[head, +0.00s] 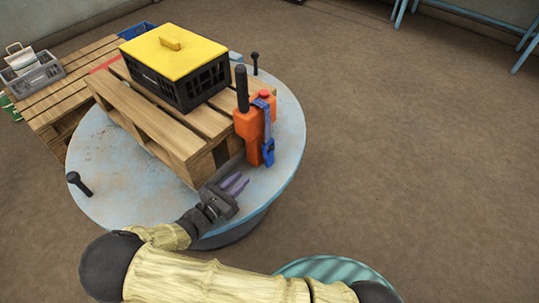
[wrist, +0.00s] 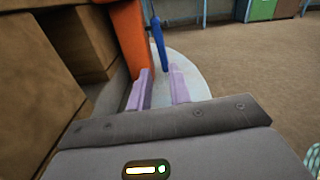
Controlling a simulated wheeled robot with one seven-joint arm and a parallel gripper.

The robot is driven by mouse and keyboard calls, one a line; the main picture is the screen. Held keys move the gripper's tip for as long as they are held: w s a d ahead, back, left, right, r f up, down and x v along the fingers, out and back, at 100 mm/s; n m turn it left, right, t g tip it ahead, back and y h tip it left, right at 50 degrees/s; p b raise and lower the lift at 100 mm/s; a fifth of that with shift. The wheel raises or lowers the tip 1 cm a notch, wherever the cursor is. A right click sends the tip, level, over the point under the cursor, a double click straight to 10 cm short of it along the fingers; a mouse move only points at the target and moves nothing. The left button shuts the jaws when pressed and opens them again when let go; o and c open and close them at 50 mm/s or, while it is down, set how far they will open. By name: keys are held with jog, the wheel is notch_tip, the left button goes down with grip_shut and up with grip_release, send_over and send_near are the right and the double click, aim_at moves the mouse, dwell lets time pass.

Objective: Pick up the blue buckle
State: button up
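The blue buckle (head: 267,151) hangs low on the right side of an orange block-shaped device (head: 254,128), at the end of a blue strap. In the wrist view a blue upright piece (wrist: 158,42) stands beside the orange device (wrist: 131,40); I cannot tell whether it is the buckle or the strap. My gripper (head: 239,184) has purple fingers and is just in front of the device, below and left of the buckle. In the wrist view the fingers (wrist: 160,90) are apart with nothing between them, and the blue piece is beyond them.
The orange device stands on a round light-blue table (head: 110,185) by a wooden pallet (head: 165,125). A black crate with a yellow lid (head: 180,75) sits on the pallet.

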jog(key=b, duration=0.1)
send_near(268, 155)
jog(key=w, duration=0.1)
jog(key=w+d, duration=0.1)
jog(key=shift+w+f, duration=0.35)
jog(key=shift+w+d+f+b, duration=0.2)
jog(key=shift+w+d+b, duration=0.2)
jog(key=shift+b, duration=0.05)
jog(key=b+x, duration=0.1)
jog(key=x, duration=0.3)
jog(key=shift+f+b, duration=0.1)
jog(key=shift+b, duration=0.2)
jog(key=shift+w, duration=0.1)
grip_shut()
